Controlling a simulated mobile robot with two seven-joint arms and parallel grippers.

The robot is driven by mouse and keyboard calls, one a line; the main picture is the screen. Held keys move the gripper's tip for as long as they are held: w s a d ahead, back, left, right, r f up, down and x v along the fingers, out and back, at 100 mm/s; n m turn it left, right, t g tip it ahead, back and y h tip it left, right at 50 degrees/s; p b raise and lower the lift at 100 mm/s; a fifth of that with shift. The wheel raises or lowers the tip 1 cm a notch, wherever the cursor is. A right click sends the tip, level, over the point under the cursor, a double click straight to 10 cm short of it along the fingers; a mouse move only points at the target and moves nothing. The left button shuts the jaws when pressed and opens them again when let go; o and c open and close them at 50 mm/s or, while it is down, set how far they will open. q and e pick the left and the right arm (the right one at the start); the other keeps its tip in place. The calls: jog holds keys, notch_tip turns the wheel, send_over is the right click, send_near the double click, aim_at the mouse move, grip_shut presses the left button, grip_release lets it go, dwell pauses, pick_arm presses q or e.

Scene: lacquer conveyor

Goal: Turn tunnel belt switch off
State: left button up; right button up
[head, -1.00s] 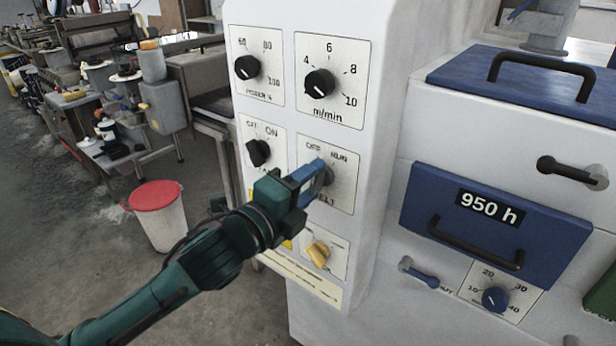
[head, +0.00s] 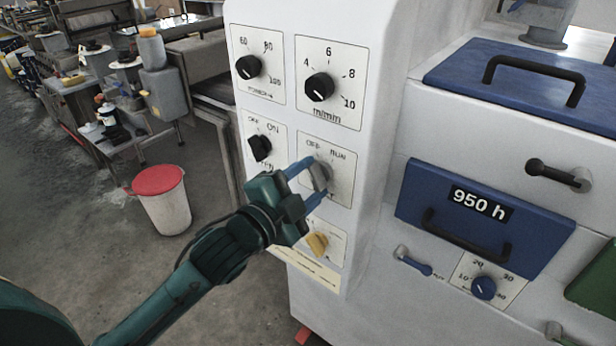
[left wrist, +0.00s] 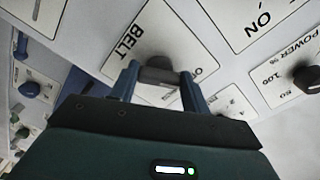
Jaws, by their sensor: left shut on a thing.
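The belt switch (head: 321,177) is a grey rotary knob on a white plate marked OFF and RUN, on the upright face of the white machine. My left gripper (head: 311,184) reaches it from the lower left, with one blue finger above the knob and one below. It is shut on the knob. In the left wrist view, the knob (left wrist: 160,69) sits between the two blue fingers (left wrist: 158,84), beside the word BELT. The fingers partly cover the plate, and I cannot tell exactly which mark the knob points to. My right gripper is not in view.
A black OFF/ON knob (head: 260,147) is close on the left, with a yellow knob (head: 317,244) just below. Two black dials (head: 248,67) (head: 319,87) are above. A red-lidded bin (head: 163,208) stands on the floor.

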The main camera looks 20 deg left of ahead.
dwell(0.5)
pick_arm(q)
jog(key=o, duration=1)
